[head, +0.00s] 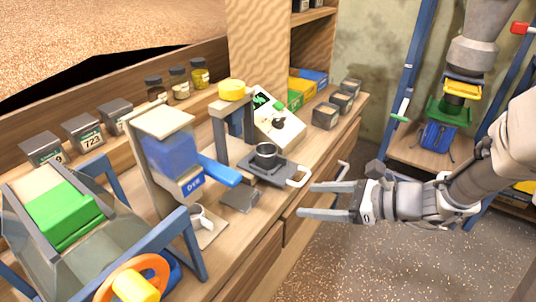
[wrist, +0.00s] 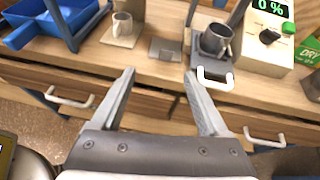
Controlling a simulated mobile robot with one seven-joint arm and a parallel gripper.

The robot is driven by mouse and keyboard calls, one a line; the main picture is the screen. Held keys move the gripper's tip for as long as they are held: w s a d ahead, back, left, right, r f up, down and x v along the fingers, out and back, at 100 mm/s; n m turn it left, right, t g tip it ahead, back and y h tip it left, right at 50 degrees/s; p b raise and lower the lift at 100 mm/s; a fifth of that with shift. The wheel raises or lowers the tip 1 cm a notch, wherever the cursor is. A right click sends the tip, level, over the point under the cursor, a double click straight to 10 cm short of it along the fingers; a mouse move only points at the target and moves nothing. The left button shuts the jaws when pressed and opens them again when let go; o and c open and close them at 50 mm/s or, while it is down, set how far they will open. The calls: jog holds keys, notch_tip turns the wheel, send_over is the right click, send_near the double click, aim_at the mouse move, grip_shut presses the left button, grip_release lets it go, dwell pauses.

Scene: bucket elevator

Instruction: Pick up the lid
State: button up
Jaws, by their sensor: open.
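A small dark grey flat plate (head: 240,197), which looks like the lid, lies on the wooden bench between the blue-handled dispenser and the metal cup. It also shows in the wrist view (wrist: 165,50), beyond the fingertips and near the bench's front edge. My gripper (head: 303,200) is open and empty, in front of the drawers and apart from the plate. In the wrist view, its two fingers (wrist: 160,74) point toward the bench, with the plate lying between their lines. Nothing hides the plate in the wrist view.
A metal cup (head: 266,156) stands on a dark tray with a white handle (head: 299,177), right of the plate. The blue-handled dispenser (head: 172,160) and a light mug (wrist: 122,24) stand left. White drawer handles (wrist: 70,97) stick out from the bench front.

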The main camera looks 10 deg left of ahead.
jog(key=f, duration=0.1)
jog(key=m+b, duration=0.1)
jog(key=b, duration=0.3)
send_near(256, 195)
jog(key=shift+t, duration=0.3)
jog(key=x, duration=0.5)
jog(key=shift+s+a, duration=0.2)
jog(key=shift+a, duration=0.05)
jog(key=b+x, duration=0.1)
jog(key=x, duration=0.1)
jog(key=b+x, duration=0.1)
jog(key=x, duration=0.1)
jog(key=shift+w+a+f, duration=0.1)
jog(key=shift+w+f, duration=0.05)
jog(key=shift+f, duration=0.2)
jog(key=shift+w+a, duration=0.1)
jog(key=shift+a, duration=0.25)
grip_shut()
